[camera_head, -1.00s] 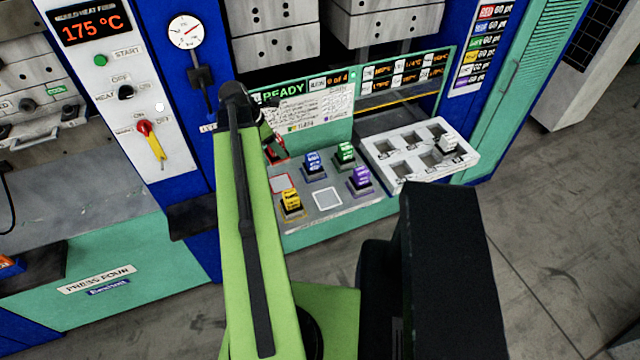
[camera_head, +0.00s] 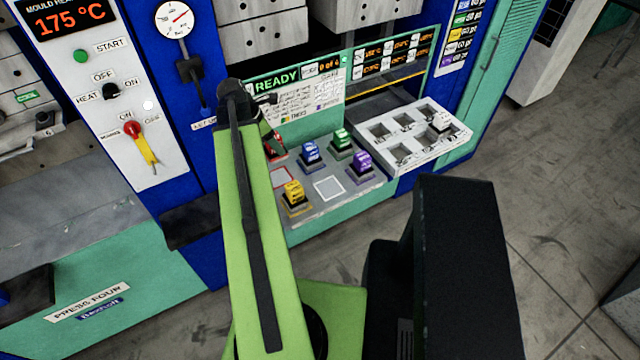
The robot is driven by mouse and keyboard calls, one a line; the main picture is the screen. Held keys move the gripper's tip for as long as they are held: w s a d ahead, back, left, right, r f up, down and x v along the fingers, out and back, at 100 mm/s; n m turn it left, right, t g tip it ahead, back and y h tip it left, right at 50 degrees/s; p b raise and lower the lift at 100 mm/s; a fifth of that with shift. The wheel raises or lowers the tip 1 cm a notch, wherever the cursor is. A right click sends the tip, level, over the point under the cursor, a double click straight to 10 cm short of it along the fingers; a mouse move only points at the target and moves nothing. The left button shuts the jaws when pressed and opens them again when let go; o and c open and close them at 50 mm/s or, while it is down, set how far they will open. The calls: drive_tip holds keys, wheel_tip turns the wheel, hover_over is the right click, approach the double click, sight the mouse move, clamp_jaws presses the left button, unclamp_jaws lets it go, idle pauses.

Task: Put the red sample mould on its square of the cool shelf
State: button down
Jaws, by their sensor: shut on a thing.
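The cool shelf (camera_head: 345,205) is a grey ledge with outlined squares below the READY panel. My gripper (camera_head: 271,146) is over its back left part, mostly hidden behind my green arm. It is shut on the red sample mould (camera_head: 277,158), of which only a small red part shows beside the arm. I cannot tell whether the mould touches the shelf. An empty red-outlined square (camera_head: 283,177) lies just in front, partly covered by the arm. Blue (camera_head: 312,152), green (camera_head: 342,140), purple (camera_head: 361,163) and yellow (camera_head: 294,193) moulds stand on the shelf.
A white-outlined square (camera_head: 328,188) is bare between the yellow and purple moulds. A pale tray (camera_head: 425,150) with several pockets sits to the right, with a light piece (camera_head: 440,122) at its right end. The press control panel (camera_head: 120,100) stands at left.

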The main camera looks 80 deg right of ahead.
drive_tip(key=shift+s+f, duration=0.1)
drive_tip(key=shift+f, duration=0.3)
drive_tip(key=b, duration=1)
hover_over(279, 177)
wheel_tip(279, 177, down, 10)
drive_tip(key=shift+s+f, duration=0.1)
drive_tip(key=shift+r, duration=0.25)
drive_tip(key=shift+f, duration=0.2)
drive_tip(key=shift+c, duration=2.2)
unclamp_jaws()
drive_tip(key=shift+a, duration=0.1)
drive_tip(key=shift+r, duration=0.1)
